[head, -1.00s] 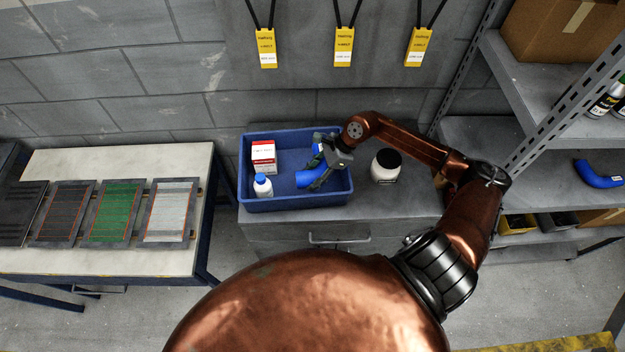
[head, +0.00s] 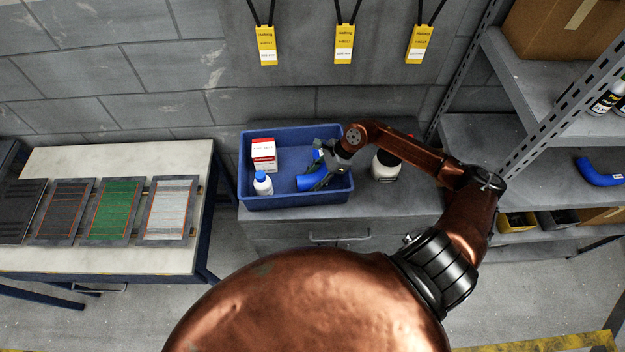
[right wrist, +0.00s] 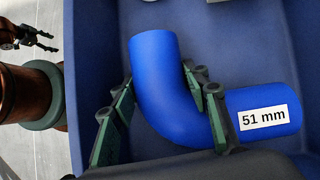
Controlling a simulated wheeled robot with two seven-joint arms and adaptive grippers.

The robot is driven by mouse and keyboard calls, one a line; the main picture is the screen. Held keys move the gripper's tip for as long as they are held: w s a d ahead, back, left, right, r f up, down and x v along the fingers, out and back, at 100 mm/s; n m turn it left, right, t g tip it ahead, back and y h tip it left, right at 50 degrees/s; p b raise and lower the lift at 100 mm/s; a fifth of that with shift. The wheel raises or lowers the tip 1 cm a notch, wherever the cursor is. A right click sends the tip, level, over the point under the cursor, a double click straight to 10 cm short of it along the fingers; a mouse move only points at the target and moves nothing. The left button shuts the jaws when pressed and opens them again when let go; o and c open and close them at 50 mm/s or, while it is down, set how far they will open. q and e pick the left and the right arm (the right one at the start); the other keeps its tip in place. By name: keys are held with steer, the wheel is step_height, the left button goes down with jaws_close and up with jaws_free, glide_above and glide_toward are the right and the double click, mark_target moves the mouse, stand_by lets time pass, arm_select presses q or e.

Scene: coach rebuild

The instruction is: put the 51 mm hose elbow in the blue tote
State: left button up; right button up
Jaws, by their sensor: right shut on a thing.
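The blue 51 mm hose elbow (head: 309,183) is inside the blue tote (head: 290,202), at its right side. In the right wrist view the elbow (right wrist: 165,85) bends between my fingers, and its "51 mm" label is readable. My right gripper (head: 321,178) reaches down into the tote. In the right wrist view its two fingers (right wrist: 170,88) are on either side of the elbow, shut on it. The elbow looks close to the tote floor; I cannot tell if it touches. My left gripper (right wrist: 53,41) shows small in the right wrist view, outside the tote, its fingers apart and empty.
The tote also holds a red-and-white box (head: 263,155) and a white bottle with a blue cap (head: 263,184). A dark-lidded white jar (head: 386,167) stands right of the tote, partly behind my arm. Another blue elbow (head: 599,172) lies on the right shelf.

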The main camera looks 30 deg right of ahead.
steer(key=o, duration=1.3)
steer(key=shift+o, duration=0.2)
steer(key=shift+r, duration=0.1)
steer(key=shift+r+p, duration=0.5)
steer(key=shift+p, duration=0.15)
steer(key=b+v, duration=0.2)
steer(key=v, duration=0.8)
steer(key=shift+s+d+r, duration=0.3)
steer(key=shift+d+r, duration=0.2)
steer(key=shift+r, duration=0.35)
